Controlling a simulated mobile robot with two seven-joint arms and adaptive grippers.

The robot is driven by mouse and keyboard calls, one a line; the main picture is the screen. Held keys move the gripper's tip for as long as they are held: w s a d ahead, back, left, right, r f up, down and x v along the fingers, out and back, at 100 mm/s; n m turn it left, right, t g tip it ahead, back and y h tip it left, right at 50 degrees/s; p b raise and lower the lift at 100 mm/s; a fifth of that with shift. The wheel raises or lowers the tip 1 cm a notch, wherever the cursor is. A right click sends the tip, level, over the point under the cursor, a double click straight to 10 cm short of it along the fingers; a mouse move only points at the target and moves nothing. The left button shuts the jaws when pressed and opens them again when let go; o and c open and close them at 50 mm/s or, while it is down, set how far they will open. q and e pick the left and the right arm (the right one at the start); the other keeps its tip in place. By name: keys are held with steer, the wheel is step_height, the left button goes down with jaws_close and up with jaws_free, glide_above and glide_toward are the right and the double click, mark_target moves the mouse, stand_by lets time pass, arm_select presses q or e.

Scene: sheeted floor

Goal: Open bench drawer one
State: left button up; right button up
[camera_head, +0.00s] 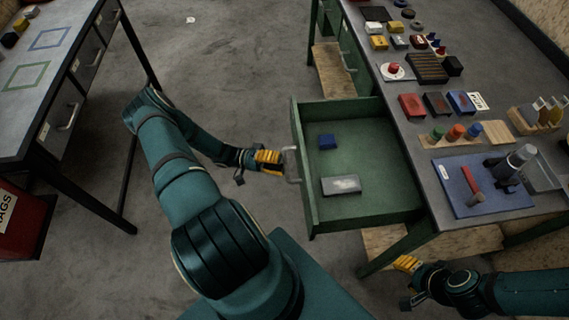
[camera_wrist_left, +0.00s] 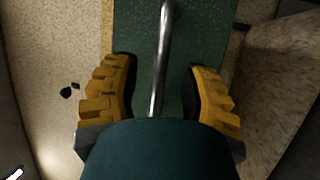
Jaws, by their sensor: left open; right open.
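A green bench drawer (camera_head: 385,150) on the right bench is pulled out, its inside open to view. It holds a small blue block (camera_head: 327,141) and a grey-white box (camera_head: 341,185). The metal drawer handle (camera_head: 292,165) is on its front face. My left gripper (camera_head: 278,160) is at the handle. In the left wrist view, the handle (camera_wrist_left: 161,60) runs between the two yellow fingers of the left gripper (camera_wrist_left: 162,95), with gaps on both sides. My right gripper (camera_head: 404,275) is low at the right, below the bench edge, and away from the drawer.
The bench top (camera_head: 400,120) carries several blocks, a blue mat (camera_head: 465,200) with tools, and a black tray (camera_head: 428,68).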

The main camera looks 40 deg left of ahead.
arm_select(q)
steer(key=v, duration=1)
steer(key=shift+f, duration=0.1)
